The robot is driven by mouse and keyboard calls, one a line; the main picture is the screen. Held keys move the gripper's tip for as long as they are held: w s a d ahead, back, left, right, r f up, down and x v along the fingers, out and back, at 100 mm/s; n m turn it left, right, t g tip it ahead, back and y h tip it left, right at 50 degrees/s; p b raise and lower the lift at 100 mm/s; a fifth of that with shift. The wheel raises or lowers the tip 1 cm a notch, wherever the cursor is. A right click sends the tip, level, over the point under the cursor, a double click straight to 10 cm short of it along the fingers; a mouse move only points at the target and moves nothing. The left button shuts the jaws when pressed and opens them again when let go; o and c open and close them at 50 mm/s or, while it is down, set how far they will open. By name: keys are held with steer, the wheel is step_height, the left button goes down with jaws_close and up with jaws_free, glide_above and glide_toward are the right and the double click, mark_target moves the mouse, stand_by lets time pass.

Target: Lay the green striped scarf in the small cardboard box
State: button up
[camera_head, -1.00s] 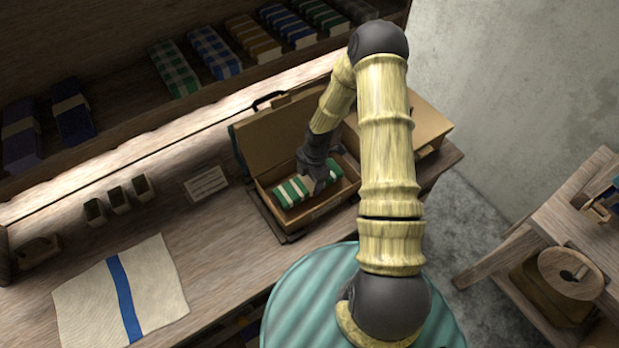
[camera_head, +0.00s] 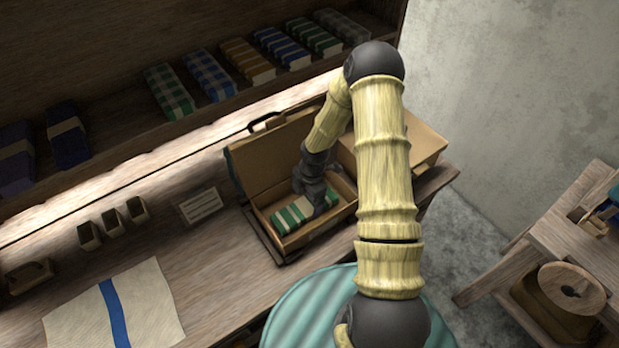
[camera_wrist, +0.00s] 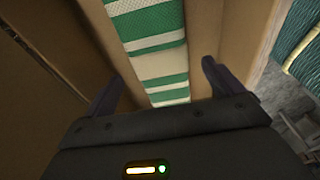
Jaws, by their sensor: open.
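The green-and-white striped scarf (camera_head: 291,217) lies folded inside an open brown box (camera_head: 318,232) on the bench. In the wrist view the scarf (camera_wrist: 155,45) runs away from me between brown box walls (camera_wrist: 235,35). My gripper (camera_head: 318,204) is down in the box at the scarf's right part, hiding some of it. In the wrist view my gripper (camera_wrist: 163,85) is open, one finger on each side of the scarf. I cannot tell whether the fingers touch it. Another cardboard box (camera_head: 425,145) stands to the right, partly behind my arm; its inside is hidden.
The open box's raised lid (camera_head: 265,155) stands behind it, with a dark handle on top. A small card (camera_head: 201,206), small dark holders (camera_head: 113,223) and a cream cloth with a blue stripe (camera_head: 150,300) lie to the left. A shelf of folded textiles (camera_head: 210,75) runs behind.

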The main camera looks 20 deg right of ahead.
step_height(320, 180, up, 16)
steer(key=d+b, duration=0.1)
steer(key=d, duration=0.1)
steer(key=shift+w+d+b, duration=0.15)
steer(key=shift+w+b, duration=0.2)
steer(key=shift+r, duration=0.1)
stand_by(0.6)
steer(key=s+a+r+m+t+h, duration=0.1)
steer(key=s+r+m, duration=0.3)
steer(key=s+m, duration=0.3)
steer(key=s+a+r+m+t, duration=0.1)
steer(key=s+r+m, duration=0.4)
steer(key=m, duration=0.9)
steer(key=s+t, duration=0.1)
steer(key=s, duration=0.2)
steer(key=shift+s+a+r+m+h, duration=0.15)
steer(key=shift+a+r+m+h, duration=0.15)
steer(key=shift+h, duration=0.1)
